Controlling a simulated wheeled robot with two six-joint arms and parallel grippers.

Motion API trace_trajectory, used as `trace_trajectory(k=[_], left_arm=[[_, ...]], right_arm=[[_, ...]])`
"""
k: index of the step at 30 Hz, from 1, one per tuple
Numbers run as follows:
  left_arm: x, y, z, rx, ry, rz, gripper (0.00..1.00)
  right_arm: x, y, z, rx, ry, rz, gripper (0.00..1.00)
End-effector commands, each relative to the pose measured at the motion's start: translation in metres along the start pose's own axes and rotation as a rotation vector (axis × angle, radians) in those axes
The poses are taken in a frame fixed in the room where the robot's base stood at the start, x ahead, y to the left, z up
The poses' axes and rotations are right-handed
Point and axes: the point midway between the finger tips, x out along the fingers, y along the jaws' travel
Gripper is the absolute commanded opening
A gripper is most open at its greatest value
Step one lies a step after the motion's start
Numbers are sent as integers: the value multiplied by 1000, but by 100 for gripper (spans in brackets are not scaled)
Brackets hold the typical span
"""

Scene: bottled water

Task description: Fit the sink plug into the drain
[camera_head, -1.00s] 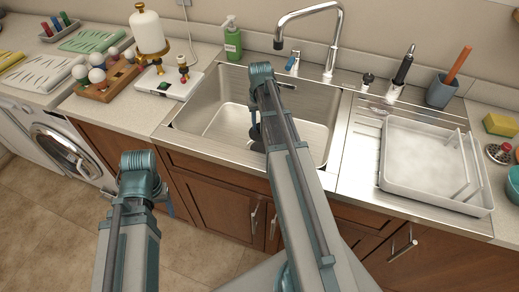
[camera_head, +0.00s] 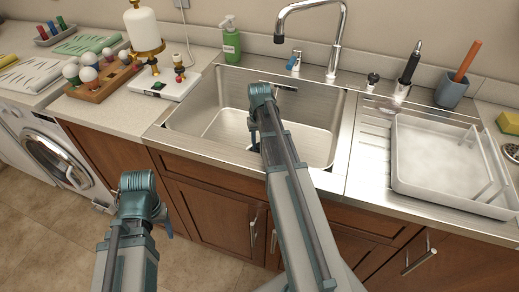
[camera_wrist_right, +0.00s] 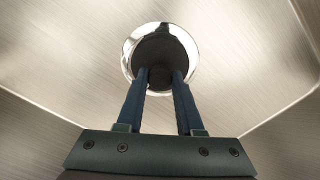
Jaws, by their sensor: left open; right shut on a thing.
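The dark round sink plug (camera_wrist_right: 160,50) is between the fingertips of my right gripper (camera_wrist_right: 159,80) in the right wrist view. The gripper is shut on it. The shiny drain ring (camera_wrist_right: 128,60) shows around the plug's edge; I cannot tell whether the plug touches it. In the head view my right gripper (camera_head: 254,140) reaches down inside the steel sink (camera_head: 210,95), and my arm hides most of the drain area. My left gripper (camera_head: 166,222) is open, low in front of the cabinets and away from the sink, partly hidden by its arm.
The faucet (camera_head: 340,45) stands behind the sink, with a green soap bottle (camera_head: 231,42) to its left. A white dish rack (camera_head: 440,165) sits on the drainboard at right. The sink walls surround my right gripper, with bare basin floor beside it.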

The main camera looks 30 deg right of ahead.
Motion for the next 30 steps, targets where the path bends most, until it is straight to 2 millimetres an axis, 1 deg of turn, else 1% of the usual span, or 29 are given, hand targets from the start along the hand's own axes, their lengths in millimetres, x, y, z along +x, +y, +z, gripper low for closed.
trace_trajectory(k=[1,2,10,14,15,17,18,20,30], left_arm=[[11,1,-1,0,0,0,66],[13,1,-1,0,0,0,66],[11,1,-1,0,0,0,66],[15,1,-1,0,0,0,66],[15,1,-1,0,0,0,66],[14,1,-1,0,0,0,66],[14,1,-1,0,0,0,66],[14,1,-1,0,0,0,66],[12,1,-1,0,0,0,66]], right_arm=[[12,0,0,0,0,0,0],[13,0,0,0,0,0,0],[11,0,0,0,0,0,0],[15,0,0,0,0,0,0],[15,0,0,0,0,0,37],[14,0,0,0,0,0,48],[14,0,0,0,0,0,55],[14,0,0,0,0,0,66],[12,0,0,0,0,0,66]])
